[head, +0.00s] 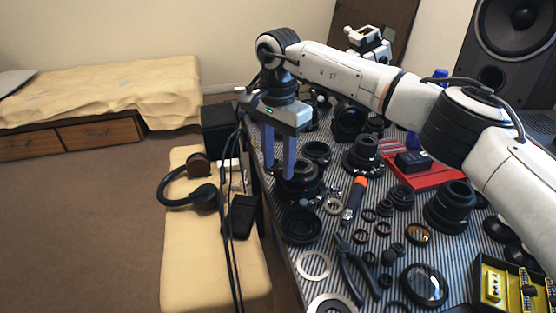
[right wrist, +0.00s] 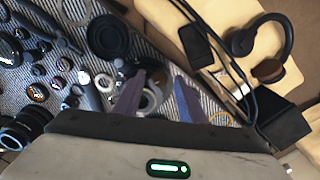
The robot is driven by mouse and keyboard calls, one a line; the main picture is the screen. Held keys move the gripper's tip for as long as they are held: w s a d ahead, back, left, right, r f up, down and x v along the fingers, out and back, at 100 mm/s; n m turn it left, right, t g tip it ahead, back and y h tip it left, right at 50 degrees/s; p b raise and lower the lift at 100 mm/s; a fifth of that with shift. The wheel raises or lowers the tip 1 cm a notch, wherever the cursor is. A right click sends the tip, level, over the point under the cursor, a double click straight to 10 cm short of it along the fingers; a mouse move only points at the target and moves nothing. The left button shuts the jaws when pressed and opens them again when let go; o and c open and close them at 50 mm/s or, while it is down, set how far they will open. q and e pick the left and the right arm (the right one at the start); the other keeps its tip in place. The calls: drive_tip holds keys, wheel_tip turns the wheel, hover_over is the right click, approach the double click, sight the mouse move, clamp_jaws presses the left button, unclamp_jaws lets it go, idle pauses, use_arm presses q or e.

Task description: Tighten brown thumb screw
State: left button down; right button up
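My right gripper (head: 278,173) points down over the near left edge of the striped table. Its two purple fingers are apart, and a gap shows between them in the right wrist view (right wrist: 160,78). A black lens assembly (head: 299,180) stands right beside the fingers in the head view. A pale metal ring (right wrist: 150,98) shows partly between the fingers in the right wrist view. I cannot pick out the brown thumb screw; it is too small or hidden by the gripper. My left gripper is not in view.
The striped table (head: 290,258) is crowded with lens parts. Pliers (head: 352,268), an orange-handled screwdriver (head: 354,200) and a red tray (head: 436,178) lie to the right. Headphones (head: 203,192) rest on a cream bench (head: 185,255) at left. Black cables (head: 232,210) hang beside the table.

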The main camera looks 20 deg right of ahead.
clamp_jaws()
